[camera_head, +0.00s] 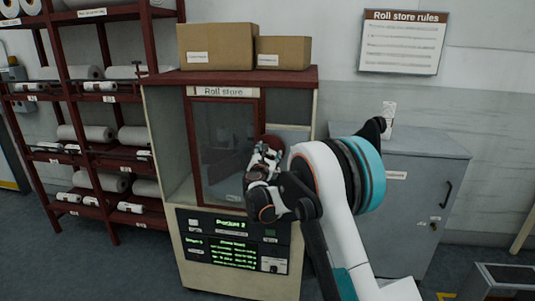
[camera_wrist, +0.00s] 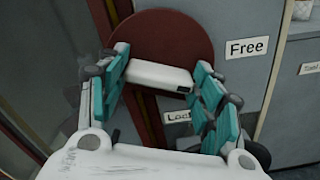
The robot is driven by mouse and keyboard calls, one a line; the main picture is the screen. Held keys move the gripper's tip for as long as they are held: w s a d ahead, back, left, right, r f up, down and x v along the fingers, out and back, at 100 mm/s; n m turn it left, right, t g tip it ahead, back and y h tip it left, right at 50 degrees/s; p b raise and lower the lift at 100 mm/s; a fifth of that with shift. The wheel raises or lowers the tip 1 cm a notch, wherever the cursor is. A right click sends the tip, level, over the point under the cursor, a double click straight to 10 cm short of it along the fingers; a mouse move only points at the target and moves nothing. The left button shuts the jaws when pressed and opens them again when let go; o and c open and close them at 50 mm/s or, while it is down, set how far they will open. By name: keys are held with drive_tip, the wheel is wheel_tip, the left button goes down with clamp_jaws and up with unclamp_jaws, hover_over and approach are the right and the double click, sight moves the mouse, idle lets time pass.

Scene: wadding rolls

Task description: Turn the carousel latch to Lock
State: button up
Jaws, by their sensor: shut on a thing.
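The carousel latch shows in the wrist view as a white bar handle (camera_wrist: 155,72) on a round dark red disc (camera_wrist: 170,35). A "Free" label (camera_wrist: 247,48) is on the panel to the right of the disc. A "Lock" label (camera_wrist: 178,116) is below it, partly covered by my gripper. My gripper (camera_wrist: 163,82) has its teal finger pads on either side of the white handle and is shut on it. The handle lies nearly level, tilted slightly down to the right. In the head view my gripper (camera_head: 264,168) is at the right side of the roll store cabinet (camera_head: 188,235), hiding most of the latch.
The cabinet has a glazed door (camera_head: 222,135) and a lit control panel (camera_head: 233,240). Two cardboard boxes (camera_head: 216,46) stand on top. A red shelf rack (camera_head: 70,100) with white rolls is at the left. A grey cupboard (camera_head: 410,190) stands close to my arm at the right.

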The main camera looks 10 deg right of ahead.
drive_tip(key=m+p, duration=0.1)
drive_tip(key=m, duration=1.2)
drive_tip(key=shift+f, duration=0.1)
idle(0.6)
drive_tip(key=o, duration=1.1)
drive_tip(key=shift+d, duration=0.1)
drive_tip(key=shift+c, duration=0.2)
drive_tip(key=shift+s, duration=0.1)
drive_tip(key=v, duration=1.2)
